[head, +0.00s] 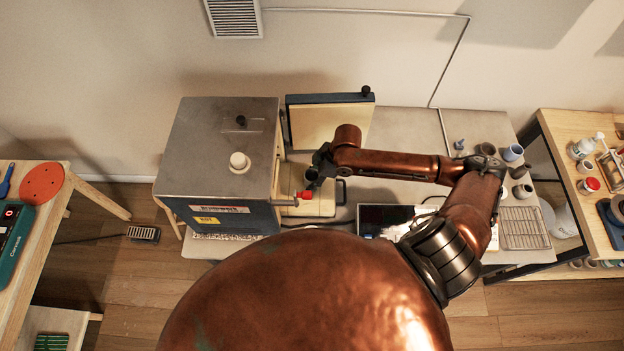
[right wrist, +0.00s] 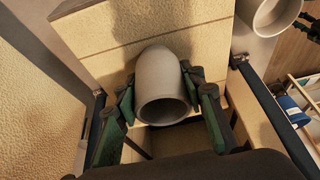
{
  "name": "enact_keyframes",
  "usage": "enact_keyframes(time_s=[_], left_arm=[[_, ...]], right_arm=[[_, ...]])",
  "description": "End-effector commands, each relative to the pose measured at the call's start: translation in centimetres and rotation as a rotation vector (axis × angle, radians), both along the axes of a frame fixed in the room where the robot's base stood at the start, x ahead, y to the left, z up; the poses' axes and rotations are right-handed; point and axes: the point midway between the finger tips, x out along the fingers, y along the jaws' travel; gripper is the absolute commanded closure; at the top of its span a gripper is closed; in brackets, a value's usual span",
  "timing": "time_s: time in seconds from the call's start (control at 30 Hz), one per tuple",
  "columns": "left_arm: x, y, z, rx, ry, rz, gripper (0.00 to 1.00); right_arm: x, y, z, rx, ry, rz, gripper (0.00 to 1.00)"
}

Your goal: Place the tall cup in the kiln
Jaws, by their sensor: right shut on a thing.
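The kiln (head: 218,150) is a grey box at the left of the head view, and its door (head: 330,120) stands open to the right. My right gripper (head: 316,174) is at the kiln's open side, in front of the door's pale inner face. In the right wrist view, its green fingers are shut on the pale grey tall cup (right wrist: 160,75), one on each side. The cup's open mouth faces the camera. In the head view I cannot make out the cup, and the kiln's inside is hidden. My left gripper is not in view.
A red knob (head: 304,195) sticks out at the kiln's right side, close below my right gripper. Several cups, including a bluish one (head: 513,153), and a wire rack (head: 523,228) stand on the table's right part. A wooden shelf unit is farther right.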

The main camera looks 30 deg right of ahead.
Motion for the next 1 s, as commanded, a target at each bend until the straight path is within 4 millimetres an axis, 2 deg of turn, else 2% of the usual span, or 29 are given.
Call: enact_keyframes(time_s=[0.1,0.27,0.63,0.77,1.0], left_arm=[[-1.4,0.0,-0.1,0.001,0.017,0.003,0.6],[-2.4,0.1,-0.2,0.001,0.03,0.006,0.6],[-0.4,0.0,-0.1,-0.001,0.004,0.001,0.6],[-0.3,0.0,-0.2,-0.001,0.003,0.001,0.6],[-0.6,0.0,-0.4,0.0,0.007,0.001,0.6]], right_arm=[[0.0,0.0,-0.1,0.0,0.001,0.0,0.58],[0.0,0.0,-0.1,0.0,0.001,0.0,0.47],[-0.1,-0.1,0.3,-0.001,0.0,0.0,0.46],[-0.3,-0.8,1.9,-0.003,-0.002,0.0,0.46],[-1.4,-2.4,6.6,-0.004,-0.001,0.0,0.46]])
